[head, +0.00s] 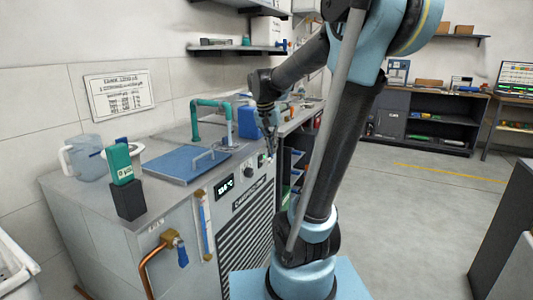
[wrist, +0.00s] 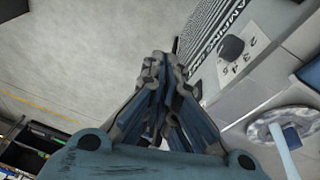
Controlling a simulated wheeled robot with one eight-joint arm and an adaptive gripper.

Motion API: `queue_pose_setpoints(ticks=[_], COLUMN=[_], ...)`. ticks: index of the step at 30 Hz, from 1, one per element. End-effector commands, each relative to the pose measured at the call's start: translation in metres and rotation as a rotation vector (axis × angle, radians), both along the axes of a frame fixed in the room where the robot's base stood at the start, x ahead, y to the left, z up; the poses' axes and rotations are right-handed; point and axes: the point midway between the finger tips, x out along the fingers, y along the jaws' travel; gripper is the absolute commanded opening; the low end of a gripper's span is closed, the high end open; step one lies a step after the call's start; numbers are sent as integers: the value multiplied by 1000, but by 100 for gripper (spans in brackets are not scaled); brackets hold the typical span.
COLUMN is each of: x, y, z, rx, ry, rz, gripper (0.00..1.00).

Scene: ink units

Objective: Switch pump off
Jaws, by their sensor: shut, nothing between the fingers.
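A grey cabinet unit (head: 160,235) carries a front panel with a lit display (head: 223,187), a dark knob (head: 249,172) and a small white part (head: 261,160) beside my fingertips. I cannot tell which part is the pump switch. In the wrist view a dark round knob (wrist: 230,47) sits on a white plate with printed numbers, right of my gripper (wrist: 165,62). My gripper is shut and empty, its fingertips apart from that knob. In the head view my gripper (head: 269,150) points down in front of the panel's far end; whether it touches anything there is unclear.
A copper pipe with a blue-handled valve (head: 182,252) sticks out in front. Open floor (head: 420,205) lies to the right.

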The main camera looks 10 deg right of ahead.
Motion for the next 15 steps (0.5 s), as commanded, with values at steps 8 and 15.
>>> queue_pose_setpoints(ticks=[8, 15], x=[82, 116], y=[19, 28], z=[15, 17], rx=[-41, -59], ry=[-30, -49], rz=[-136, -200], gripper=[0, 0])
